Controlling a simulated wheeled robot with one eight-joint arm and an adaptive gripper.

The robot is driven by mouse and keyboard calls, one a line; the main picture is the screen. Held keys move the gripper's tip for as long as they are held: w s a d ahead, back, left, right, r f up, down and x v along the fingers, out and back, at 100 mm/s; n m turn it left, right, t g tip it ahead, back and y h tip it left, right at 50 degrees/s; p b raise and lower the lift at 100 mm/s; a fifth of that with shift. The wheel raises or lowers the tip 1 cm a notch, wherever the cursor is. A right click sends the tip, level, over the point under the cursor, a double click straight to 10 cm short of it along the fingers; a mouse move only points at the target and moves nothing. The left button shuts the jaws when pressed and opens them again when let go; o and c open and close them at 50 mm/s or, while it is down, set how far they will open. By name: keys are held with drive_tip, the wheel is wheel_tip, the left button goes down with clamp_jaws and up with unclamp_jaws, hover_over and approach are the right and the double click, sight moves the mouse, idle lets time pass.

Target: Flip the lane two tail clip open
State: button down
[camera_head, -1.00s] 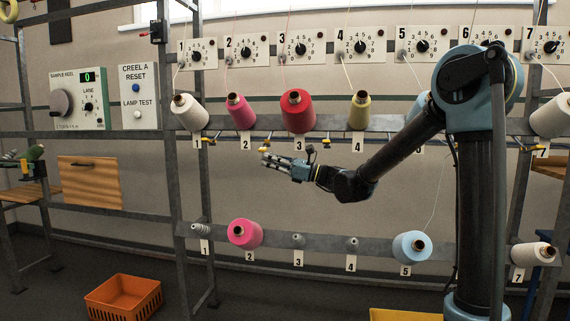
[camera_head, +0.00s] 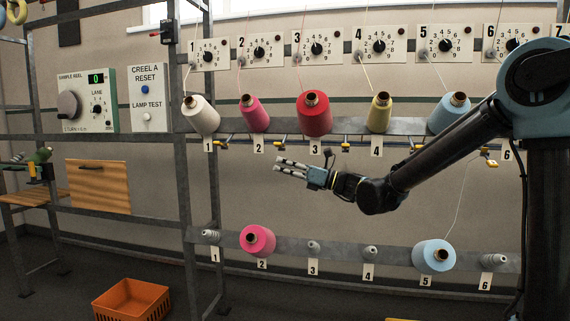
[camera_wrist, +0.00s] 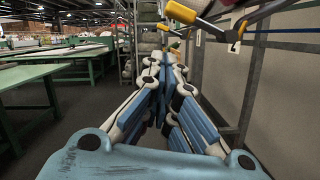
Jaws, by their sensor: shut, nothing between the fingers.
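The lane two tail clip (camera_head: 281,144) is a small yellow-tipped clip under the upper rail, just right of the number 2 label (camera_head: 258,145). My gripper (camera_head: 277,165) is shut and empty, just below this clip and pointing left; a small gap shows between them. In the wrist view the closed fingers (camera_wrist: 162,62) point along the rail. A yellow clip end (camera_wrist: 181,12) on a dark arm hangs above and right of the fingertips, beside a number 2 label (camera_wrist: 236,36). I cannot tell clearly whether the clip is open or shut.
Other yellow clips hang along the rail, such as one by lane one (camera_head: 220,144) and one by lane three (camera_head: 345,147). Yarn cones, including the pink lane two cone (camera_head: 254,114), sit above. An orange crate (camera_head: 132,300) stands on the floor. Space below the rail is open.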

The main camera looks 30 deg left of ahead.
drive_tip(key=s+f+v, duration=0.1)
drive_tip(key=v, duration=0.9)
drive_tip(key=shift+d+f, duration=0.15)
drive_tip(key=shift+f, duration=0.25)
drive_tip(key=d+f+n+t+h, duration=0.25)
drive_tip(key=d+f+n, duration=0.2)
drive_tip(key=d, duration=0.35)
drive_tip(key=s+d+f+n+t+h, duration=0.1)
drive_tip(key=d+f+n+h, duration=0.3)
drive_tip(key=d, duration=0.5)
drive_tip(key=d+f+n+t+h, duration=0.2)
drive_tip(key=d+f+n+h, duration=0.1)
drive_tip(key=d+f, duration=0.4)
drive_tip(key=s+d+f+n+h, duration=0.2)
drive_tip(key=s+d+f+h, duration=0.1)
drive_tip(key=d, duration=0.7)
drive_tip(key=s+d+f+n+h, duration=0.2)
drive_tip(key=s+d+f+h, duration=0.1)
drive_tip(key=d, duration=0.7)
drive_tip(key=s+d+f+n+t+h, duration=0.1)
drive_tip(key=s+d+f+n+h, duration=0.2)
drive_tip(key=d, duration=0.7)
wheel_tip(320, 180, down, 4)
drive_tip(key=shift+s+r+h, duration=0.1)
drive_tip(key=shift+s+h, duration=0.05)
drive_tip(key=shift+h, duration=0.8)
